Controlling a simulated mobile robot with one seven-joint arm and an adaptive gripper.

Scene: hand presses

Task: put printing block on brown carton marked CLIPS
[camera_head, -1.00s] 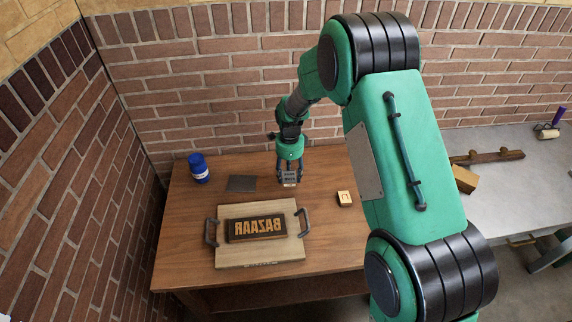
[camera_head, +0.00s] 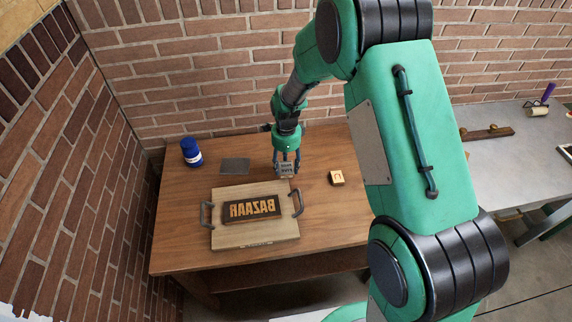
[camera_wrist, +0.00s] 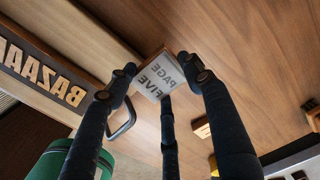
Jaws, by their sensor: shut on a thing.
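My gripper (camera_head: 286,167) is shut on a small block lettered PAGE FIVE (camera_wrist: 159,75), with a grey lettered face and brown side. It is at or just above the wooden table, behind the board; I cannot tell whether it touches. In the wrist view the gripper's (camera_wrist: 166,82) dark fingers close around the block. A dark printing plate reading BAZAAR in mirrored letters (camera_head: 252,209) lies on the board. A small pale wooden block with a dark mark (camera_head: 336,178) lies to the right of my gripper. No carton marked CLIPS is visible now.
The wooden board (camera_head: 270,236) has grey handles at both sides. A grey table (camera_head: 520,165) is at right, partly hidden by my arm. Brick walls close the left and back.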

